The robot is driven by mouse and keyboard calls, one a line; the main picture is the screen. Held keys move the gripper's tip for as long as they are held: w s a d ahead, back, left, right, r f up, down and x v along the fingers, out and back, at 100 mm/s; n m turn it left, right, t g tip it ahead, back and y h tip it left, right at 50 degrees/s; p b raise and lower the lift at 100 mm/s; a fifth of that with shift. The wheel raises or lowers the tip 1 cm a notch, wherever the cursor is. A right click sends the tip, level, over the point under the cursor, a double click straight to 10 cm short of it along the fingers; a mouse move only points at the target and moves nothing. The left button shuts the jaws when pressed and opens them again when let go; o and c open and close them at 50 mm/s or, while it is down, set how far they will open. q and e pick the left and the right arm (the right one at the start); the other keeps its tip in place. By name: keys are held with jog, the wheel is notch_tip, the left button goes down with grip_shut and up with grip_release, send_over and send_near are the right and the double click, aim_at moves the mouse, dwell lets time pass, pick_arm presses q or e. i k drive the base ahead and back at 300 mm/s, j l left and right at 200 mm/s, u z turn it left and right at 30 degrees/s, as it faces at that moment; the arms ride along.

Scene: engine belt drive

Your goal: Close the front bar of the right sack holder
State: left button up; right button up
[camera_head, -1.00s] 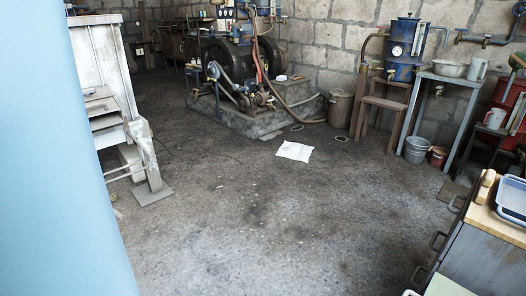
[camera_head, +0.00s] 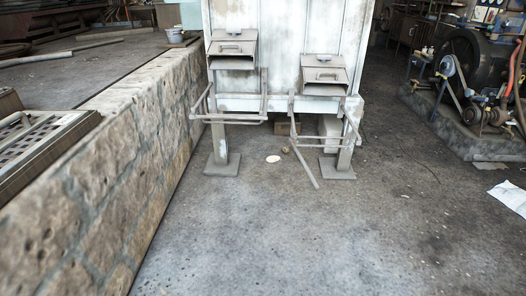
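The right sack holder (camera_head: 352,125) is a thin metal frame under the right spout (camera_head: 324,76) of a whitish machine (camera_head: 285,30). A long bar (camera_head: 303,160), seemingly its front bar, slants down from the frame's left side, its low end near the floor. It is not level across the front. The left sack holder (camera_head: 236,120), under the left spout (camera_head: 233,50), has a bar running level across its front. Neither of my grippers is in view.
A low stone wall (camera_head: 120,165) runs along the left. An engine on a plinth (camera_head: 440,125) and a white sheet (camera_head: 510,197) are at the right. A pale disc (camera_head: 273,159) lies on the floor between the holder legs. The floor in front (camera_head: 290,240) is clear.

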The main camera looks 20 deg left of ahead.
aim_at(293, 142)
jog(key=i+l+u, duration=0.2)
jog(key=i+u, duration=0.15)
jog(key=i+l+u, duration=0.35)
